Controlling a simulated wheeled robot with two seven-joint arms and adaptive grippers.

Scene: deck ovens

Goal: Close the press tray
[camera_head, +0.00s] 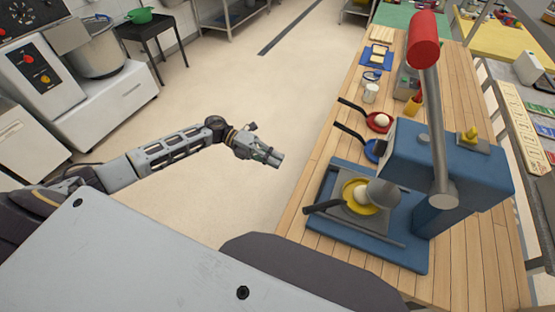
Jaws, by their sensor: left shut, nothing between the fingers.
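The blue press (470,185) stands on the wooden table at the right, with a grey lever arm and a red knob (423,52) raised above it. Its grey press tray (342,171) sticks out toward the left over the blue base. A yellow pan (348,188) with a black handle lies on the tray with a pale dough ball (361,196) in it, beside the round grey press head (383,193). My left gripper (277,160) is shut and empty, in the air left of the table and apart from the tray. My right gripper is not in view.
A red pan (372,121) with a pale ball and a blue pan (371,151) lie behind the tray, handles pointing left. The floor left of the table (315,170) is clear.

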